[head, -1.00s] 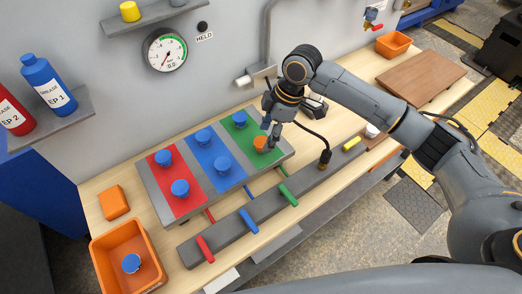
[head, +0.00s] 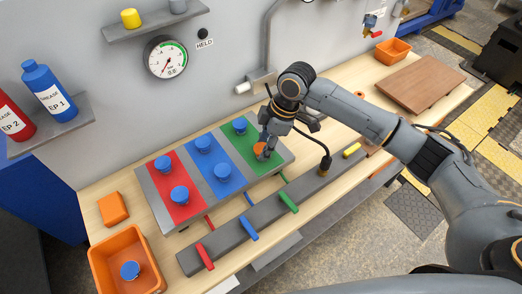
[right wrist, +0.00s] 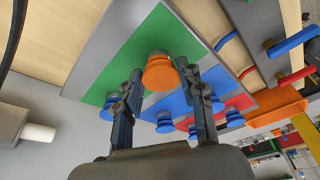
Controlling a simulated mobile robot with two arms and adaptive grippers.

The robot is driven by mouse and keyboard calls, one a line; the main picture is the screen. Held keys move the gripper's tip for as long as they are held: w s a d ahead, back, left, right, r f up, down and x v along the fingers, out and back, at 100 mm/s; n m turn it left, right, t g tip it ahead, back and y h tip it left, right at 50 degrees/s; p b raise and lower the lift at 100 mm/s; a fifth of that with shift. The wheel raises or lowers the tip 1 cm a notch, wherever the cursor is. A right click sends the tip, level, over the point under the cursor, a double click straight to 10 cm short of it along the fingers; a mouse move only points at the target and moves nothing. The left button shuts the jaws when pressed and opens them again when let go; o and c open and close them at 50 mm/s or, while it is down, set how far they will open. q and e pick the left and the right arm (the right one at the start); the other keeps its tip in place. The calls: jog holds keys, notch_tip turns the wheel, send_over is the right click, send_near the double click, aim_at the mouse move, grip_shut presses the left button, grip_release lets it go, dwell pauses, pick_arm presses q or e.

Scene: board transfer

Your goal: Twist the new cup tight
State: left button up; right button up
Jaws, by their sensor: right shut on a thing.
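The orange cup (head: 262,150) sits on the green strip (head: 264,166) of the board, at the near end; it also shows in the right wrist view (right wrist: 160,73). My right gripper (head: 265,147) is at this cup, its two fingers closed on opposite sides of it. In the right wrist view the gripper (right wrist: 160,70) has one finger to each side of the cup. A blue cup (head: 240,125) stands on the far end of the green strip. My left gripper is not in view.
More blue cups stand on the blue strip (head: 205,160) and red strip (head: 183,211). A dark rail (head: 225,241) with coloured handles lies in front. An orange bin (head: 101,268) holds a blue cup. A gauge (head: 167,57) labelled HELD hangs on the wall.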

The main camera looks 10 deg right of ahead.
jog(key=shift+c, duration=0.5)
jog(key=shift+r+m+p, duration=0.1)
jog(key=shift+m+p, duration=0.2)
jog(key=shift+p, duration=0.35)
jog(key=shift+s+m+t+p, duration=0.2)
jog(key=shift+m+t+p, duration=0.3)
jog(key=shift+m+p, duration=1.45)
jog(key=shift+p, duration=0.55)
jog(key=shift+h+p, duration=0.3)
jog(key=shift+p, duration=0.25)
jog(key=shift+a+m+t+h+p, duration=0.1)
jog(key=shift+m+t+h+p, duration=0.35)
jog(key=shift+m+p, duration=1.5)
jog(key=shift+s+p, duration=0.1)
jog(key=shift+p, duration=0.3)
